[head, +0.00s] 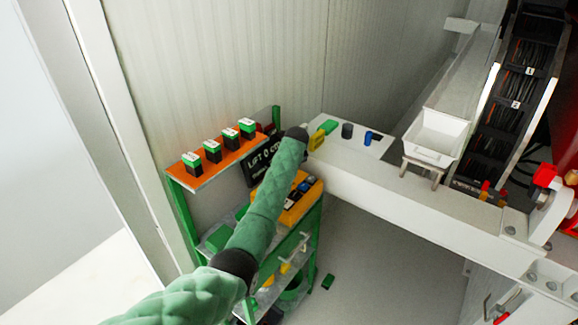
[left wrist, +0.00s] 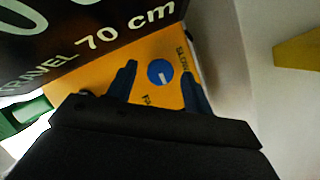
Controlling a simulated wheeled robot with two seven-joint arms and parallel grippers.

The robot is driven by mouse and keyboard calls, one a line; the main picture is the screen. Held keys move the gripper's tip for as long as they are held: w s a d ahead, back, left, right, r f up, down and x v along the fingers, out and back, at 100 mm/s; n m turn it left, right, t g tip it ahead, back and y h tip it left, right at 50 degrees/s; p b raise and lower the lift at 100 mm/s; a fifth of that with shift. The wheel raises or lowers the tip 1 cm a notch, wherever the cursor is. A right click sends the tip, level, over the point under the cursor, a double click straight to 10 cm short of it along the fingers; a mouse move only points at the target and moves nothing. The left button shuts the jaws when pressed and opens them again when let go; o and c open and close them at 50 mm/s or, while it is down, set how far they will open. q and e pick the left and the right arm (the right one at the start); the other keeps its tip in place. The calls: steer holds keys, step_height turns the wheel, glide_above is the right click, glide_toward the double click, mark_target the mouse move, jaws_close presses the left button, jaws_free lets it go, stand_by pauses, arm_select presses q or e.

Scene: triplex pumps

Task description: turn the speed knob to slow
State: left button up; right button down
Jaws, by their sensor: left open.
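The speed knob (left wrist: 160,72) is a round blue dial with a white mark, on an orange panel (left wrist: 165,45) in the left wrist view. The mark lies toward the dial's lower right. Lettering that seems to read SLOW stands at the panel's right edge; lettering below the knob is partly hidden. My left gripper (left wrist: 159,80) is open, with one dark finger on each side of the knob; I cannot tell whether they touch it. In the head view my green-sleeved left arm crosses the rack and hides much of the panel area. My right gripper is not in view.
The green rack has an orange shelf (head: 205,178) with several green-topped blocks. A white beam (head: 400,190) carries a white tray (head: 436,137). Grey floor (head: 380,270) is open below.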

arm_select(q)
steer(key=shift+f, duration=0.15)
steer(key=c, duration=1)
steer(key=shift+o, duration=0.2)
